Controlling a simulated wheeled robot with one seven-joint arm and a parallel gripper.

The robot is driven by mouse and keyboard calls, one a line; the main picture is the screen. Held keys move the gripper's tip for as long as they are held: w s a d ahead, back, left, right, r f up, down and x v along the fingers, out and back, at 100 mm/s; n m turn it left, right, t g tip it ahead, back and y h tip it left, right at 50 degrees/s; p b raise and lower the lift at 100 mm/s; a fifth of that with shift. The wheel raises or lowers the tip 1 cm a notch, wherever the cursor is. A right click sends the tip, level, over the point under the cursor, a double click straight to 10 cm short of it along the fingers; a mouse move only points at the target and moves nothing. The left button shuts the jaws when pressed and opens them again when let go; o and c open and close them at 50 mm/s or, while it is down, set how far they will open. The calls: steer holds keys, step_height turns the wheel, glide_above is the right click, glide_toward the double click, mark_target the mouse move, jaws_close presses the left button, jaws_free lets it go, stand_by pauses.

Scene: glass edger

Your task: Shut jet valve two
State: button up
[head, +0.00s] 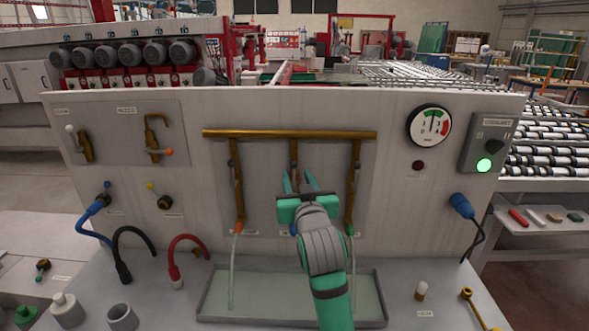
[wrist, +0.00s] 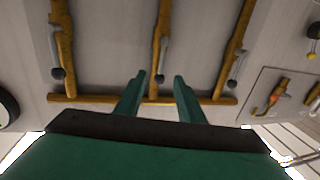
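Three brass jet pipes hang from a brass manifold (head: 340,134) on the panel. The middle pipe (head: 294,155), which I take as jet two, is largely hidden by my gripper (head: 298,177) in the head view. The wrist view shows the panel upside down; there the middle pipe (wrist: 155,65) has a silver lever with a dark knob (wrist: 160,78) running alongside it. My gripper (wrist: 158,82) is open and empty, its fingers pointing towards the panel near the manifold. No contact can be made out. The outlet below is mostly hidden by my arm.
The left pipe (head: 237,185) and right pipe (head: 354,185) stand close on either side, with pale streams falling into a tray (head: 210,300). A gauge (head: 429,126) and coolant switch box (head: 487,142) are to the right. Hoses (head: 130,240) and small valves are to the left.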

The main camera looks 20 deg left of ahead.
mark_target(294, 169)
steer(key=x, duration=0.6)
jaws_close()
